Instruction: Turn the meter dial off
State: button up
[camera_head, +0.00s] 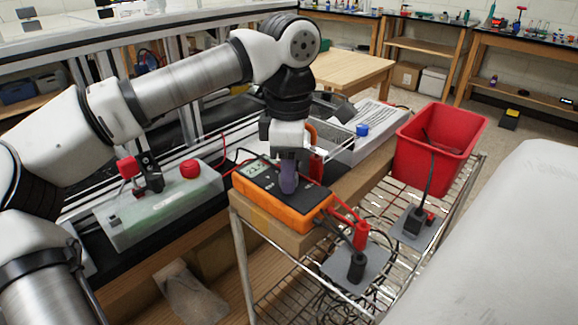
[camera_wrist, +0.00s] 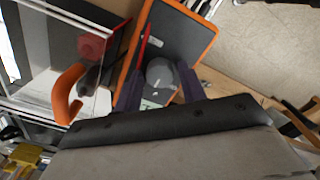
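The orange and black meter (camera_head: 275,203) lies face up on a wooden block (camera_head: 262,226). Its display (camera_head: 255,168) shows dark digits. My gripper (camera_head: 289,180) points down over the middle of the meter and hides the dial in the head view. In the wrist view the round grey dial (camera_wrist: 161,73) with a pale pointer mark sits between the two purple fingers of my gripper (camera_wrist: 160,80). The fingers are apart, with small gaps visible beside the dial. I cannot tell whether either finger touches it.
Red and black leads (camera_head: 357,250) plug into the meter's near end. A red bin (camera_head: 440,150) stands to the right on the wire shelf (camera_head: 300,262). A box with a red button (camera_head: 165,205) is to the left. An orange hook-shaped part (camera_wrist: 66,95) is near the fingers.

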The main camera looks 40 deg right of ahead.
jog(key=c, duration=0.7)
jog(key=shift+n, duration=0.3)
jog(key=n, duration=0.5)
jog(key=shift+w, duration=0.1)
jog(key=n, duration=0.6)
jog(key=shift+b, duration=0.4)
jog(key=shift+n, duration=0.3)
jog(key=o, duration=1)
